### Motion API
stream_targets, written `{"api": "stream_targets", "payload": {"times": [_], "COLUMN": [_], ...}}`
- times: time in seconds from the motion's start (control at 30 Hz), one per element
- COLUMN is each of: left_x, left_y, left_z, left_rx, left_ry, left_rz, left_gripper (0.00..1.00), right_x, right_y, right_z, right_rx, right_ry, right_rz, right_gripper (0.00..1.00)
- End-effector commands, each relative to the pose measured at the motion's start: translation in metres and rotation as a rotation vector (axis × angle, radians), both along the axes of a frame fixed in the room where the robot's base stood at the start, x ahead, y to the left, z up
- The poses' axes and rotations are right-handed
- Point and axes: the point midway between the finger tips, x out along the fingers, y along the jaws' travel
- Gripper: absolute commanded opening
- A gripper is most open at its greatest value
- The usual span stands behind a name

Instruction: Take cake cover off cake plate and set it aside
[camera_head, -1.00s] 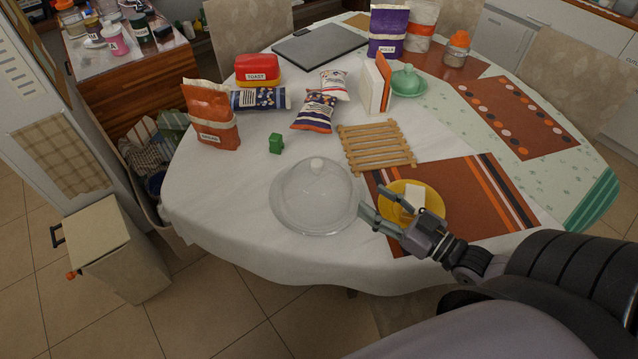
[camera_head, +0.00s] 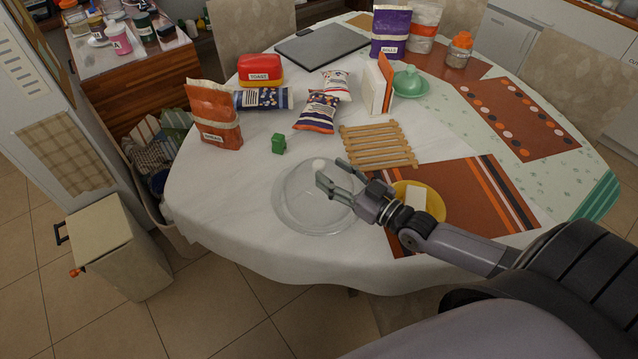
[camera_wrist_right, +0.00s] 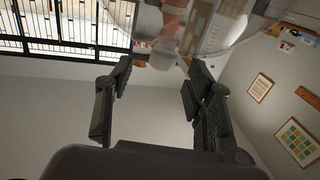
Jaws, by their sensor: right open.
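The clear glass cake cover (camera_head: 297,185) with a pale round knob (camera_head: 318,164) sits near the table's front edge. A clear glass rim, apparently the cake plate (camera_head: 290,224), shows around its base; where cover and plate meet is hard to tell. My right gripper (camera_head: 334,172) is open over the cover, its fingers spread close by the knob. In the right wrist view the open fingers (camera_wrist_right: 161,72) show with the blurred knob (camera_wrist_right: 163,52) beyond and between the tips. Contact with the knob cannot be told. My left gripper is not in view.
A yellow plate (camera_head: 436,207) with a white block lies under my right forearm. A wooden rack (camera_head: 378,146) stands behind the gripper, and a small green object (camera_head: 278,144) behind the cover. The white tablecloth left of the cover is clear (camera_head: 220,200).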

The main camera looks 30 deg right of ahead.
Motion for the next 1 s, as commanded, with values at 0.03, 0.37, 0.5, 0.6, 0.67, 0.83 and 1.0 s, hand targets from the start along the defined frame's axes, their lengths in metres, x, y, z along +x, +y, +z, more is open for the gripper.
{"api": "stream_targets", "payload": {"times": [0.03,0.37,0.5,0.6,0.67,0.83,1.0], "left_x": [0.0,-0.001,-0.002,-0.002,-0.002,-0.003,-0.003], "left_y": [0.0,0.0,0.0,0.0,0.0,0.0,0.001], "left_z": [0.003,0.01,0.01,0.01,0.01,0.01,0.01], "left_rx": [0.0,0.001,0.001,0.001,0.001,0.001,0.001], "left_ry": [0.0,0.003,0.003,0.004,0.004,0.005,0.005], "left_rz": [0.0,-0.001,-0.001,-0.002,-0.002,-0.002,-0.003], "left_gripper": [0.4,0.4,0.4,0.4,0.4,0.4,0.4], "right_x": [0.005,0.041,0.045,0.045,0.045,0.045,0.045], "right_y": [0.002,0.017,0.019,0.019,0.019,0.019,0.018], "right_z": [0.002,0.002,0.001,0.001,0.001,0.001,0.001], "right_rx": [0.002,0.0,0.0,0.0,0.0,0.0,0.0], "right_ry": [-0.002,-0.001,0.0,0.0,0.0,0.0,-0.001], "right_rz": [-0.001,0.0,0.0,0.0,0.0,0.0,0.0], "right_gripper": [0.49,0.49,0.49,0.49,0.49,0.38,0.27]}}
